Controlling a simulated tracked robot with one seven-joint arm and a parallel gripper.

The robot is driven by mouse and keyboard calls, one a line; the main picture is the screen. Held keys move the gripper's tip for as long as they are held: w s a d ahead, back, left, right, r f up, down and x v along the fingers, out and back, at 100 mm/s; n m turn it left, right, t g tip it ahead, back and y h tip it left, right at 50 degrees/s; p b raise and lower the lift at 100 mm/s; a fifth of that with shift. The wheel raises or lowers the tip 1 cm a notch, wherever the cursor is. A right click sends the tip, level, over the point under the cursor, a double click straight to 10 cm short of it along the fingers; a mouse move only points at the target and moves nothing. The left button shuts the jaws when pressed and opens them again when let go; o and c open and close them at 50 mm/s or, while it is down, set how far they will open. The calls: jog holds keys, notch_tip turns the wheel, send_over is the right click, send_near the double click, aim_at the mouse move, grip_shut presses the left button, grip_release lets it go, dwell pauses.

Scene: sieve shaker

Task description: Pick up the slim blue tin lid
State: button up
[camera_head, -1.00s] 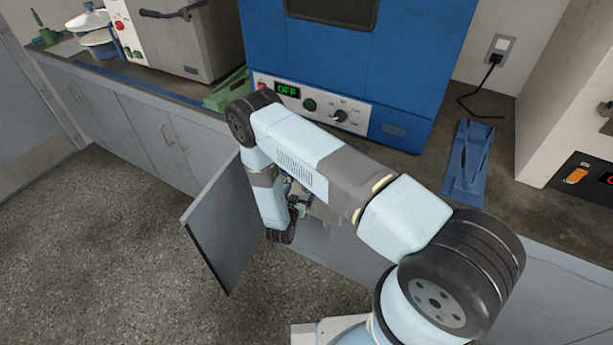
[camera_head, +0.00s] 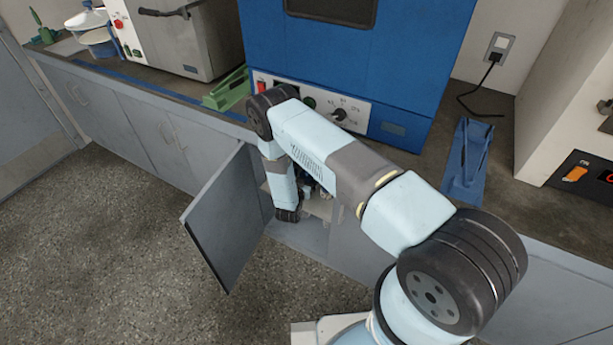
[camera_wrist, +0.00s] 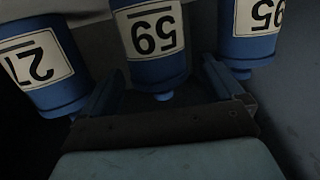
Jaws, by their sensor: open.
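In the wrist view, several blue tins with white numbered labels stand side by side: a left tin (camera_wrist: 45,65), a middle tin (camera_wrist: 155,40) and a partly cut-off right tin (camera_wrist: 255,30). The labels look upside down. The blue lid (camera_wrist: 160,80) of the middle tin points toward my gripper (camera_wrist: 163,68). My gripper is open, its two fingers to either side of this lid, with the middle tin seen between them. I cannot tell whether they touch it, nor which lid is the slim one. In the head view, my arm hides the tins and most of my gripper.
My arm reaches into a low cabinet whose grey door (camera_head: 228,220) hangs open at its left. Above, the counter (camera_head: 420,175) bears a blue machine (camera_head: 420,60), a green holder (camera_head: 225,90) and a blue holder (camera_head: 467,160). The floor (camera_head: 110,240) is clear.

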jog(key=shift+c, duration=0.2)
jog(key=c, duration=1.1)
jog(key=shift+o, duration=0.2)
